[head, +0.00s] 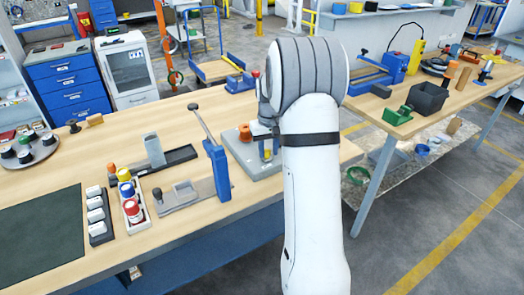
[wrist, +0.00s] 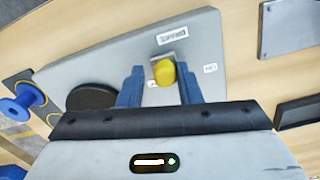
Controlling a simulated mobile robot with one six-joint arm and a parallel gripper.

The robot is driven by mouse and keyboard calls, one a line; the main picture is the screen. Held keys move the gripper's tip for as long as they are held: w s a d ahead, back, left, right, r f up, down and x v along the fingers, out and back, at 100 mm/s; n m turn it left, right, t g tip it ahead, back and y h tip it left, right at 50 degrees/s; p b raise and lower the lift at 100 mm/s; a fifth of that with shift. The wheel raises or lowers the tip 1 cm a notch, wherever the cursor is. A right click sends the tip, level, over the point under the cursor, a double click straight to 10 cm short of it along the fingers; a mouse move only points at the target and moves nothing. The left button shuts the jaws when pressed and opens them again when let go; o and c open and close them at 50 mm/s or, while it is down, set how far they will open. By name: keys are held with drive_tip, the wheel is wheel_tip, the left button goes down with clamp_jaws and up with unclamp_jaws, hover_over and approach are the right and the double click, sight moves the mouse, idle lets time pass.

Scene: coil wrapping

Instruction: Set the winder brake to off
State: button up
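The winder's grey base plate (wrist: 110,60) fills the middle of the wrist view; it also shows in the head view (head: 245,157), partly hidden behind my arm. A yellow knob (wrist: 164,71), apparently the brake handle's tip, stands on a small metal bracket on the plate. Small white labels (wrist: 172,36) lie around it; their print is too small to read surely. My gripper (wrist: 160,82) is open, its two blue fingers on either side of the knob with a gap on each side. Which labelled position the handle is at cannot be told.
A black disc (wrist: 93,97) and a blue spool-like part (wrist: 15,108) lie left of the fingers. A tray of coloured pots (head: 132,205) is further left.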

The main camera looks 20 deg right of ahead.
sight(269, 150)
drive_tip(key=o, duration=0.3)
wheel_tip(269, 150, up, 8)
drive_tip(key=shift+f, duration=0.1)
idle(0.5)
idle(0.3)
